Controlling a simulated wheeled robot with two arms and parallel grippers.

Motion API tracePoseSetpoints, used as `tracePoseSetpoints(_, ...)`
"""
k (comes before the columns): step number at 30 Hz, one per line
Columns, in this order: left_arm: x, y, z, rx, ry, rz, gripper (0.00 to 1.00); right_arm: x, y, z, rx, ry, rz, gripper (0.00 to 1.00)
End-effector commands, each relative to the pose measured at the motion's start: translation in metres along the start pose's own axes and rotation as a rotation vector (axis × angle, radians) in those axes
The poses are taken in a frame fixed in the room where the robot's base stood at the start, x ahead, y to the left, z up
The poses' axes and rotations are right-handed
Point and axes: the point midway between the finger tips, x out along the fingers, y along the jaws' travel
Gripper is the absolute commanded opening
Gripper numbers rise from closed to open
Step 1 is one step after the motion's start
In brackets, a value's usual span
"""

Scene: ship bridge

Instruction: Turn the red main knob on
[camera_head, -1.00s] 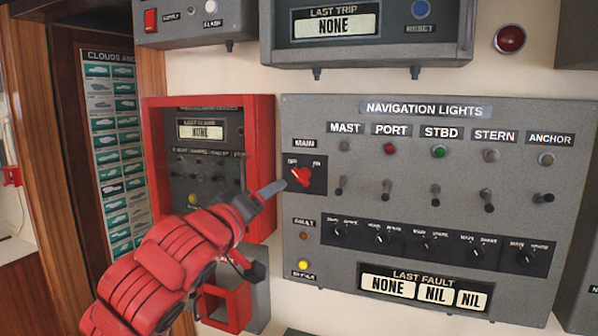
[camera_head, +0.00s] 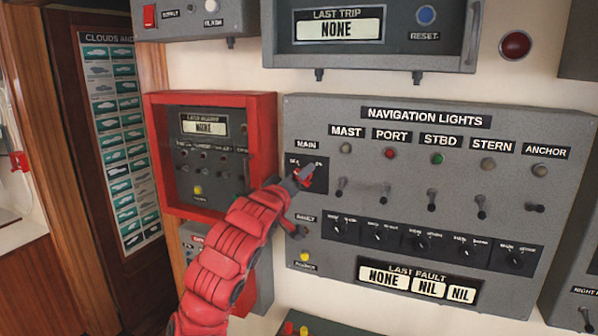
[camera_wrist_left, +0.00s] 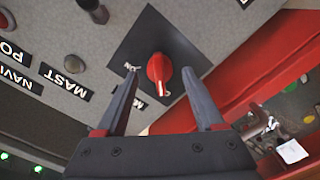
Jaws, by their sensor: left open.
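The red main knob (camera_wrist_left: 159,70) sits on a dark square plate on the navigation lights panel. Its narrow end points toward the lower label in the left wrist view, which appears to be the off side. In the head view the knob is mostly hidden by my left gripper (camera_head: 303,173), with "MAIN" above it. The left wrist view shows my left gripper (camera_wrist_left: 160,73) open, one fingertip on each side of the knob with gaps between. I cannot tell how deep the fingertips reach. My right gripper is not in view.
The navigation lights panel (camera_head: 400,290) has several toggle switches, small knobs and lamps right of the main knob. A red-framed box (camera_head: 213,99) stands out just left of it. A grey box (camera_head: 375,57) hangs above.

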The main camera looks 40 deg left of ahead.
Motion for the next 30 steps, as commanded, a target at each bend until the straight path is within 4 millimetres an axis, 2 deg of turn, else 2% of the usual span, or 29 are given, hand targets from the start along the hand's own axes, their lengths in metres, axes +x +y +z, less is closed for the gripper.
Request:
tracePoseSetpoints(9,0.0028,-0.0001,0.0007,0.001,0.000,0.000,0.70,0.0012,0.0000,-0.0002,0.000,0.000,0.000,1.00)
tracePoseSetpoints(11,0.0028,-0.0001,0.0007,0.001,0.000,0.000,0.61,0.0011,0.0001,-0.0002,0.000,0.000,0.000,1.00)
tracePoseSetpoints(21,0.0027,-0.0002,0.0007,0.001,0.000,0.000,0.00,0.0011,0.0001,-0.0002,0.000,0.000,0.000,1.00)
tracePoseSetpoints(30,0.0026,-0.0018,0.0025,0.009,0.001,0.002,0.00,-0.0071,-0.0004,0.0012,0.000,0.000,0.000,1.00)
